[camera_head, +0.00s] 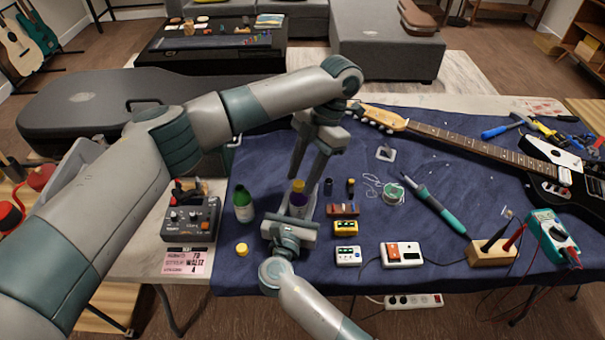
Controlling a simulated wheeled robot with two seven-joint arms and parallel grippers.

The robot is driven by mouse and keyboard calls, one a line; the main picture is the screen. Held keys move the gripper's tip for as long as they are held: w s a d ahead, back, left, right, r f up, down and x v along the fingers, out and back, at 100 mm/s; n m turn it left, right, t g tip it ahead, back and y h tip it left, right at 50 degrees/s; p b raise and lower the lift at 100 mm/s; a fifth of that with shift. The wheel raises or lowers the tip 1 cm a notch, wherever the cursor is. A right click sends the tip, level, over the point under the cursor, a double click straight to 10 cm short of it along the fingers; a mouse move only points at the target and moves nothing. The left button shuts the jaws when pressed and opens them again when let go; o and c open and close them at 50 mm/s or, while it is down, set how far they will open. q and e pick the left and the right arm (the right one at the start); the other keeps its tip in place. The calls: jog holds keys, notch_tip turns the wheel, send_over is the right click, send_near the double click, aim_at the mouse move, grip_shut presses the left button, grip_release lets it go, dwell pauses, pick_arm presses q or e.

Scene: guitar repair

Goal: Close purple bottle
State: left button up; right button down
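The purple bottle (298,198) stands upright on the blue cloth, left of the table's middle. A yellow cap (298,185) is at its top; I cannot tell whether it is seated on the neck. My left gripper (302,181) reaches down from above, with its fingers at either side of the cap and seemingly shut on it. My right gripper (297,211) comes from the front, low down, with its fingers around the bottle's body. It hides the bottle's lower part.
A green bottle (243,205) with a dark top stands to the left, with another yellow cap (242,250) in front of it. A pedal box (190,218) is further left. Small jars (351,187) and pedals (346,228) lie close on the right. A guitar (560,180) lies at the right.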

pick_arm(q)
jog(key=shift+r, duration=2.25)
jog(key=shift+c, duration=0.4)
